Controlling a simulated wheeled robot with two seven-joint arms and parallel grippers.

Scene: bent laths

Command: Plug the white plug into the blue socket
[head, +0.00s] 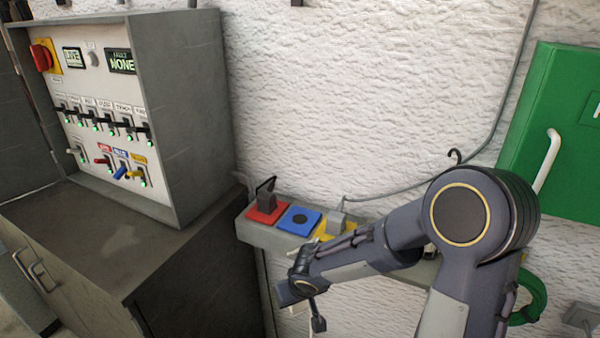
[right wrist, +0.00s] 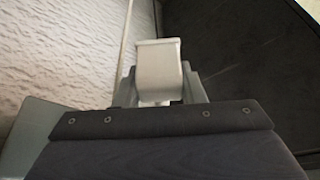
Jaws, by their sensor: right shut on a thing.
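The blue socket (head: 299,220) is a blue square with a dark round middle on a grey ledge against the wall, with nothing plugged in. My right gripper (head: 305,312) is in front of and below the ledge in the head view, apart from the socket. It is shut on the white plug, whose pale block (right wrist: 159,72) stands between the fingers in the right wrist view. A pale cord runs up behind it. In the head view the plug is mostly hidden by my right arm. My left gripper is in neither view.
A red socket (head: 262,215) with a dark plug in it sits left of the blue one. A yellow socket (head: 325,236) with a grey plug (head: 338,218) sits right of it, partly behind my arm. A switch panel (head: 185,110) stands at left, a green box (head: 560,130) at right.

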